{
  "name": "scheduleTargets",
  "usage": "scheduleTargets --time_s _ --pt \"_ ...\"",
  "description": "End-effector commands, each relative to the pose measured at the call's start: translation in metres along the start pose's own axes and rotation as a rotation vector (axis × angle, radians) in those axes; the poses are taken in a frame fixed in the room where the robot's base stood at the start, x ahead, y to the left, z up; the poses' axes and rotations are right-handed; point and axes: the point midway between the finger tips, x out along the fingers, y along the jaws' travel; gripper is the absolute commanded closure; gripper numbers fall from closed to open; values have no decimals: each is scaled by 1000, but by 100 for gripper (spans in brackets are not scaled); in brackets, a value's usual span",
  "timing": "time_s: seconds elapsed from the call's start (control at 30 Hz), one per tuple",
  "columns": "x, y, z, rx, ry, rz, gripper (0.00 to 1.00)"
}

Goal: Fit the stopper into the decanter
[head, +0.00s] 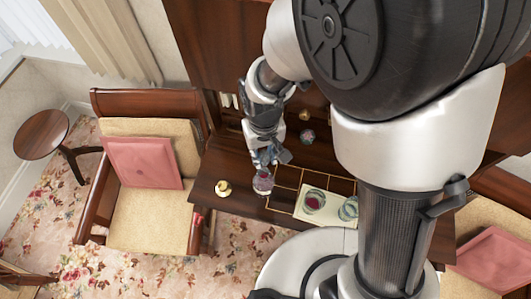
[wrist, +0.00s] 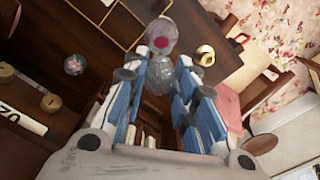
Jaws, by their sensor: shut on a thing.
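My gripper (head: 262,163) is above the dark wooden table. It is shut on a clear cut-glass stopper (wrist: 158,75), seen between the blue-padded fingers in the wrist view. The glass decanter (head: 263,184), with dark red in it, stands near the table's front edge, just below my fingers. In the wrist view the decanter (wrist: 161,36) shows just beyond the stopper, and the two overlap in the picture. I cannot tell whether they touch. My gripper hides the stopper in the head view.
A pale tray (head: 321,217) with two glasses, one holding red, is to the right. A brass piece (head: 223,188) stands to the left. A round glass ornament (head: 308,136) and a small brass item (head: 306,115) lie farther back. An armchair (head: 147,205) is left.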

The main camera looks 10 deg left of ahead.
Motion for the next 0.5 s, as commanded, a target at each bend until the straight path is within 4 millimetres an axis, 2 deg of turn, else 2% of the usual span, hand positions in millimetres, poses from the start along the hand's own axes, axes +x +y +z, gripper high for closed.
scheduleTargets --time_s 0.3,0.5 --pt "1 0 0 0 1 0 92" --pt "13 0 0 0 0 0 92"
